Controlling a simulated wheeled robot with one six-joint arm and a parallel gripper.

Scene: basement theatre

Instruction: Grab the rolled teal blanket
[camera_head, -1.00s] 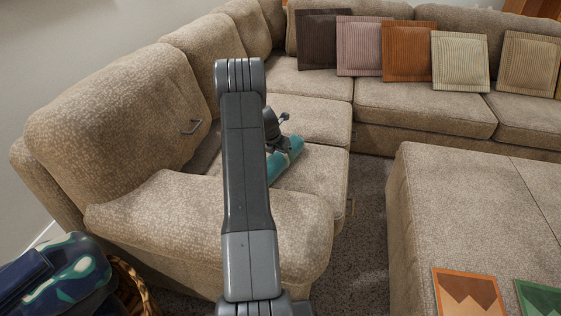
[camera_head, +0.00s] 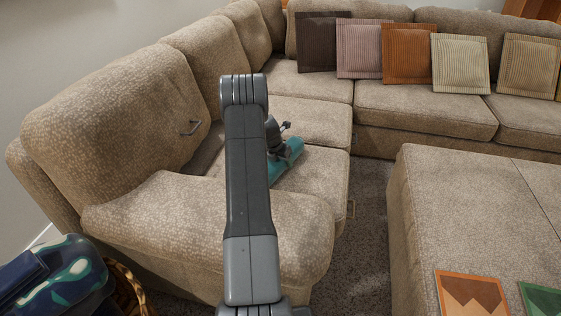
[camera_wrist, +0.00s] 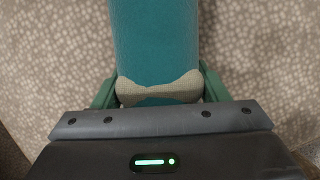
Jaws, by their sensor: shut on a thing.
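The rolled teal blanket (camera_head: 287,160) lies on the near seat cushion of the beige sofa, partly hidden behind my arm in the head view. In the wrist view the blanket (camera_wrist: 155,45) runs up the middle of the picture, with a pale beige band (camera_wrist: 158,90) across it. My gripper (camera_wrist: 158,88) has one green finger on each side of the roll and is shut on it. In the head view my gripper is at the blanket, mostly hidden by my arm.
The sofa's armrest (camera_head: 205,225) stands in front of the seat. A wide ottoman (camera_head: 470,205) with flat patterned pieces is at right, across a strip of carpet (camera_head: 365,235). Several cushions (camera_head: 406,53) line the back. A basket (camera_head: 127,290) with blue-patterned fabric is at lower left.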

